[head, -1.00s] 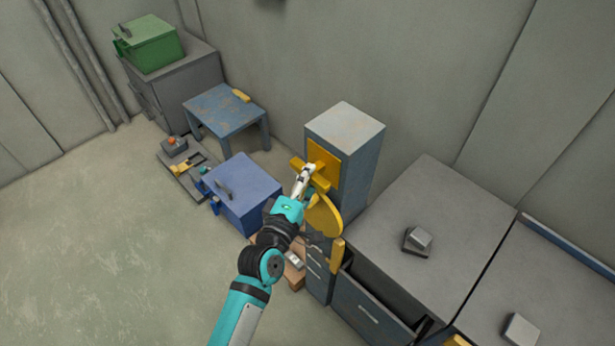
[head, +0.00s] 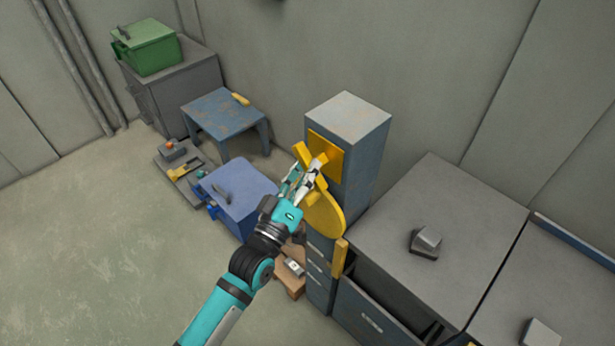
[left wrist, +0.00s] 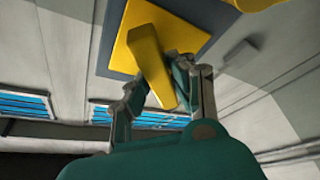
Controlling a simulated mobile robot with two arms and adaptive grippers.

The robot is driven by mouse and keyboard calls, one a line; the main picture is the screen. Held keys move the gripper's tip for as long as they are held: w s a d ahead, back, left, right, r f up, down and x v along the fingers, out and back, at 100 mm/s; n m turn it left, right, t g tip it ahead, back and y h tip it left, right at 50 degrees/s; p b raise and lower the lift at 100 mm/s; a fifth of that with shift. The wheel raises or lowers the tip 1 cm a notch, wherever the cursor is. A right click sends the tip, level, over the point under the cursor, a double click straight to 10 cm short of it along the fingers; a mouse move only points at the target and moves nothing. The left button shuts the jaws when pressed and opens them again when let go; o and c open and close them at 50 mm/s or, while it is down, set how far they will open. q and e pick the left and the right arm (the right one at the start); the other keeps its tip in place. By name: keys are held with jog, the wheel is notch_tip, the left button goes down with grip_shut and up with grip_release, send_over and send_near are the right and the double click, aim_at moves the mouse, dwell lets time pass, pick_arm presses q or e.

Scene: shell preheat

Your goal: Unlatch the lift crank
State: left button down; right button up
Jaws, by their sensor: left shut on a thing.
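A tall blue-grey column (head: 365,150) carries a yellow plate (head: 332,149) with a yellow latch lever (head: 301,153) on its front. My left gripper (head: 305,178) is at the lever. In the left wrist view the lever (left wrist: 153,65) lies between the two fingers (left wrist: 165,90), which are shut on it, with the yellow plate (left wrist: 180,30) behind. The lever slants in the head view, and the gripper covers part of it. A yellow crank disc (head: 327,217) is just below, with a yellow handle (head: 339,257) at its lower edge. My right gripper is not in view.
A blue box (head: 240,190) stands close to the left of the column. A grey worktop (head: 440,210) with an open drawer (head: 375,310) is on the right. A blue table (head: 222,110) and a green box (head: 145,48) are farther back. The floor at left is clear.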

pick_arm(q)
jog(key=m+h, duration=0.1)
jog(key=m, duration=0.1)
jog(key=m+h+b, duration=0.1)
jog(key=m, duration=0.1)
jog(key=m+h+b, duration=0.1)
jog(key=m, duration=0.1)
jog(key=shift+w+f+g, duration=0.1)
jog(key=shift+f+g, duration=0.2)
jog(key=shift+g, duration=0.1)
jog(key=shift+a+r+m+g+h+b, duration=0.1)
jog(key=shift+m+g+h+b, duration=0.5)
jog(key=shift+m, duration=0.95)
jog(key=shift+m+g+h+b, duration=0.35)
jog(key=shift+m+h, duration=0.35)
jog(key=shift+m, duration=1.15)
jog(key=c, duration=1.2)
grip_release()
jog(key=shift+o, duration=0.2)
jog(key=shift+r, duration=0.1)
jog(key=v, duration=1.2)
jog(key=shift+w, duration=0.1)
